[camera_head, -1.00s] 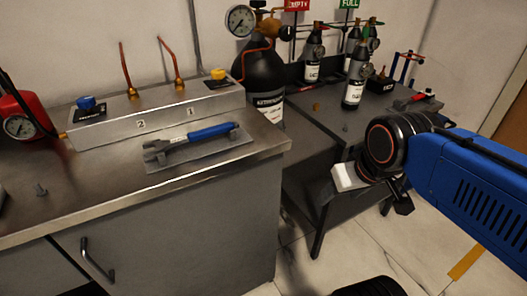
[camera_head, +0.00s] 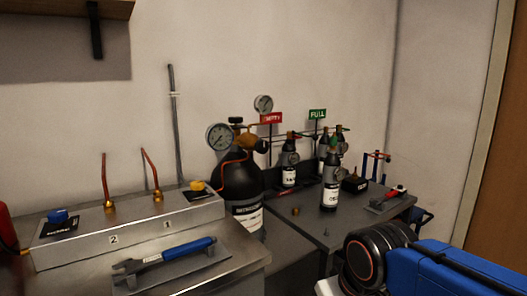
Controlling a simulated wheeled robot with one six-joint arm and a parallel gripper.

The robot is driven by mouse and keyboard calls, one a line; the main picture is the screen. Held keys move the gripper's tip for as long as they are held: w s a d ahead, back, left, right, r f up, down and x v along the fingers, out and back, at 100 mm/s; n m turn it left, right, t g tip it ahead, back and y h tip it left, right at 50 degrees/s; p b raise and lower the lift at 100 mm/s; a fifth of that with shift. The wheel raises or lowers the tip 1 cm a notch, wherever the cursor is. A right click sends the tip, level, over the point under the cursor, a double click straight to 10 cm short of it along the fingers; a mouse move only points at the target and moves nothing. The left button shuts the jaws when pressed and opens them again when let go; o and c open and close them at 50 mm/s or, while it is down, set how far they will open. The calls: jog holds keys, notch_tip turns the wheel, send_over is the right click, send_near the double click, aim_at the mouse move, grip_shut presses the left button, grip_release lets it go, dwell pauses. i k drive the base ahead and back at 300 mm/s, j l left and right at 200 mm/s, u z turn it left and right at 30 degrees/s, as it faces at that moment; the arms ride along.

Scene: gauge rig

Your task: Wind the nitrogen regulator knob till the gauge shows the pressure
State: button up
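The large black cylinder (camera_head: 241,183) with a white label stands behind the bench, in the middle of the view. Its brass regulator (camera_head: 246,140) sits on top. A round white-faced gauge (camera_head: 220,136) is on the regulator's left, and a second gauge (camera_head: 263,103) stands higher behind it. A dark knob (camera_head: 262,146) appears at the regulator's right side. The gauge needles and numbers are too small to read. My blue arm and dark wrist are at the lower right, well apart from the regulator. My gripper's fingers are below the picture edge.
A steel bench at the left carries a manifold box (camera_head: 125,228) with copper tubes and a blue-handled wrench (camera_head: 165,256). A darker table (camera_head: 315,232) at the right holds small bottles (camera_head: 331,187) and a red-handled tool (camera_head: 391,195). EMPTY (camera_head: 271,118) and FULL (camera_head: 317,113) signs stand behind.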

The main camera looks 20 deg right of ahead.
aim_at(261, 147)
jog(key=l, duration=1.3)
jog(key=k+z, duration=0.05)
jog(key=k, duration=0.05)
